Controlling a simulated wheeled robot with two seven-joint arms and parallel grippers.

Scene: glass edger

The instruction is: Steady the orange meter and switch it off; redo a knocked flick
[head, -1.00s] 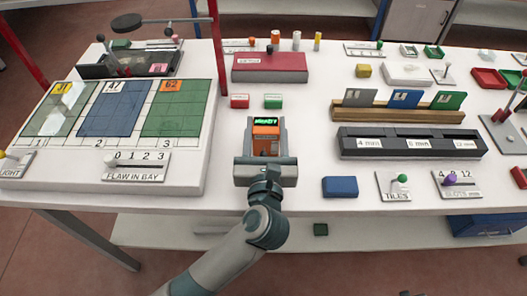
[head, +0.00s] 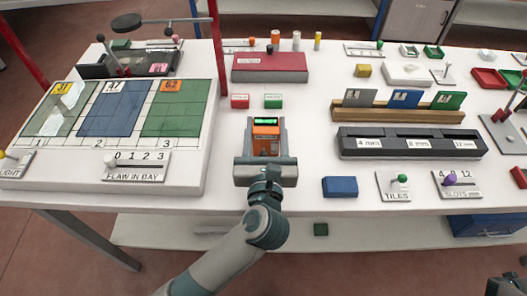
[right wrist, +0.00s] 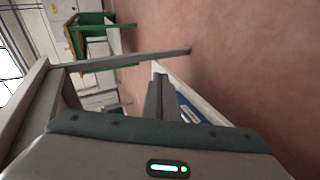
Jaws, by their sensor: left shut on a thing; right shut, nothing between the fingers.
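The orange meter (head: 266,139) stands on the white table near its front edge, with a lit green display (head: 265,121) on top. The display text is too small to read surely. My left gripper (head: 266,150) reaches in from the front, with one finger on each side of the meter, shut on it. The meter's lower front is partly hidden by the gripper, and I cannot make out its switch. My right gripper (right wrist: 161,97) shows in the right wrist view, shut and empty, over the floor and away from the meter.
Red (head: 240,101) and green (head: 273,101) blocks lie just behind the meter. A dark red box (head: 270,67) is further back. The glass board (head: 190,175) is to the left; a blue block (head: 340,187) and a slotted black rack (head: 410,143) are to the right.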

